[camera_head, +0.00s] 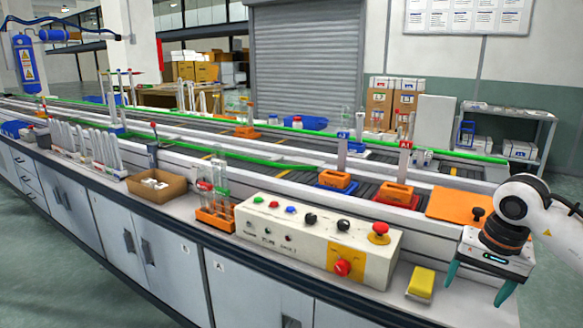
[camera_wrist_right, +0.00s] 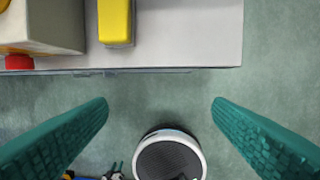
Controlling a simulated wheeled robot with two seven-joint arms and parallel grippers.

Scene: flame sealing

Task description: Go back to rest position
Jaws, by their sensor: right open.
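My right gripper (camera_head: 475,294) is at the right of the head view, fingers pointing down, beside the right end of the bench. In the right wrist view the same gripper (camera_wrist_right: 160,104) has its two teal fingers wide apart with nothing between them. It is over the floor, just off the bench edge (camera_wrist_right: 215,50). My left gripper is not in the head view.
A yellow block (camera_head: 421,283) lies on the bench just left of my right gripper. The control box (camera_head: 300,240) with buttons stands further left. An orange rack with tubes (camera_head: 215,218) and a cardboard box (camera_head: 157,187) follow. Open floor (camera_head: 555,265) lies right.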

